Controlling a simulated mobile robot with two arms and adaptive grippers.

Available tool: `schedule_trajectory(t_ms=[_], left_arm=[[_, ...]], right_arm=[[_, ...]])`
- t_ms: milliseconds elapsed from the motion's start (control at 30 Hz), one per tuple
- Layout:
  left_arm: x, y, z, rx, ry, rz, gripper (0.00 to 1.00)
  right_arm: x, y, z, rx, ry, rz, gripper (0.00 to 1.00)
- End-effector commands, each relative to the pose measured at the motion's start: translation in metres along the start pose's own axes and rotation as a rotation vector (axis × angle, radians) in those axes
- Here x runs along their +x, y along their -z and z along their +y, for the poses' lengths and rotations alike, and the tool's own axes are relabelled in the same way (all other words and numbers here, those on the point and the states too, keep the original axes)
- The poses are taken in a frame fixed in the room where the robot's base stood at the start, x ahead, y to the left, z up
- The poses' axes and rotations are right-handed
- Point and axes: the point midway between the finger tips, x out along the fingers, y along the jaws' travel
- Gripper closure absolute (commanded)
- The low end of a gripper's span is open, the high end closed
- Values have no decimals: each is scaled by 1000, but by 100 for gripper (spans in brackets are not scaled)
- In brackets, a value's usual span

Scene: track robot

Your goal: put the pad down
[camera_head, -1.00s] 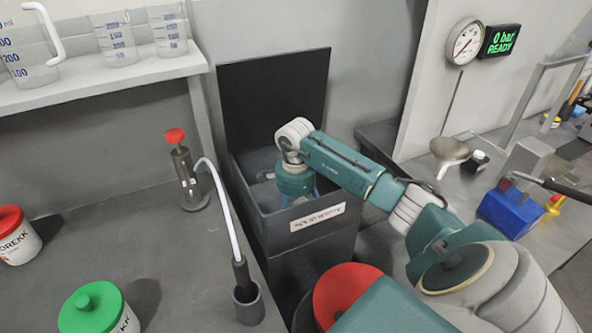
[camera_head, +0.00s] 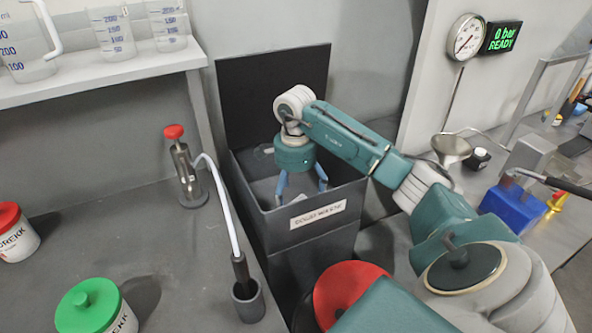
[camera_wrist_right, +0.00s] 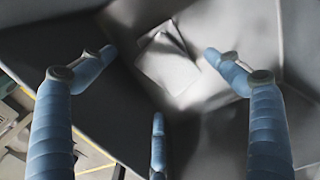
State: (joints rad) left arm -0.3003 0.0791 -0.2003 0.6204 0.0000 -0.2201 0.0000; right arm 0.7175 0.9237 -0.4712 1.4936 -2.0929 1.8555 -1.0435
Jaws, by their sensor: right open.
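My right gripper (camera_head: 303,186) points down into the mouth of a dark open bin (camera_head: 300,242) with a "SOLID WASTE" label. Its blue fingers are spread open, with nothing between them. In the right wrist view, the open fingers (camera_wrist_right: 158,70) frame a pale, square, folded-looking pad (camera_wrist_right: 167,66). The pad lies inside the bin, apart from the fingers. The pad cannot be made out in the head view, where the bin's front wall and the gripper cover part of the inside. My left gripper is not in view.
The bin's raised dark lid (camera_head: 272,95) stands behind my right gripper. To the left, a bench holds a red-topped valve (camera_head: 184,172), a white hose in a holder (camera_head: 247,300) and a green-lidded jar (camera_head: 92,308). A red round lid (camera_head: 345,290) is near the bin's front.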

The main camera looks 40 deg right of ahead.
Motion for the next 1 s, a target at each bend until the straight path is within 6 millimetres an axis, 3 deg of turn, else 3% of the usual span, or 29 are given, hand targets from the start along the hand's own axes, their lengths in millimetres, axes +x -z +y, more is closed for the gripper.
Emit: schedule_trajectory(t_ms=[100,333,1000], left_arm=[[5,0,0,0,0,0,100],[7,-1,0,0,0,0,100],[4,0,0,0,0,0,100]], right_arm=[[-24,0,-1,1,3,0,10],[-50,0,0,0,0,0,10],[-56,0,0,0,-1,0,10]])
